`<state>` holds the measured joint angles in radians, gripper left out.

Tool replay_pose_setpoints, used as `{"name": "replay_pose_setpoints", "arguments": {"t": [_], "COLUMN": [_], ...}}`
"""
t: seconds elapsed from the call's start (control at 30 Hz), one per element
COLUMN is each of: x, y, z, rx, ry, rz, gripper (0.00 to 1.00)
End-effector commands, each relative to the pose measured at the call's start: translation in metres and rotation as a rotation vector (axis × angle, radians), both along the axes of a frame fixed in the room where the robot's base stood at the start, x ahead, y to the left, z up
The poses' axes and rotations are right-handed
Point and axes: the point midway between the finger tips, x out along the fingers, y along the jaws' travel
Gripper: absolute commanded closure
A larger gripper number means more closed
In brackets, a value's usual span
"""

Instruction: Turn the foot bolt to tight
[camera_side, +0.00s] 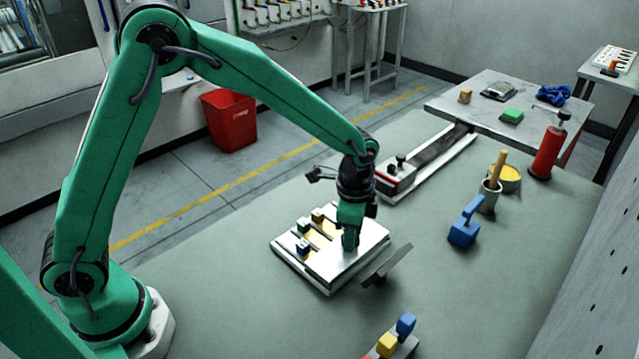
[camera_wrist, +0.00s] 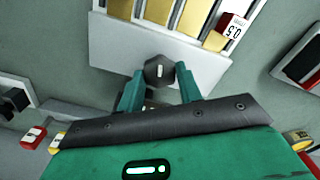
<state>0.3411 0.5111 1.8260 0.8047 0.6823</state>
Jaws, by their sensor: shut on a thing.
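The foot bolt (camera_wrist: 160,71) is a dark hexagonal head with a short white mark on top, at the plain end of the pale label magazine (camera_wrist: 205,68) in the wrist view. The mark runs nearly straight up and down in that picture. My gripper (camera_wrist: 160,86) has its two green fingers on either side of the head, shut on it. In the side view my gripper (camera_side: 350,240) points down at the right part of the magazine (camera_side: 330,275) and hides the bolt there. How tight the bolt is cannot be told.
A blue handled block (camera_side: 466,226), a cup (camera_side: 489,197) and a red bottle (camera_side: 547,152) stand farther right.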

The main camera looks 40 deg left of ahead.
Motion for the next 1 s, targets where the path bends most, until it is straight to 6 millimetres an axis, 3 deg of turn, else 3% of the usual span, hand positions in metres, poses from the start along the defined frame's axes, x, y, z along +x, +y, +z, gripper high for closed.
{"name": "replay_pose_setpoints", "arguments": {"t": [0.53,0.57,0.63,1.0], "x": [0.0001,0.0001,0.0001,0.0001], "y": [-0.0001,-0.0001,-0.0001,0.0], "z": [0.0013,0.0012,0.0011,0.0018], "rx": [0.0,0.0,0.0,0.0], "ry": [-0.001,-0.001,-0.001,-0.001], "rz": [-0.034,-0.034,-0.034,-0.033], "gripper": [0.88,0.59,0.45,0.43]}}
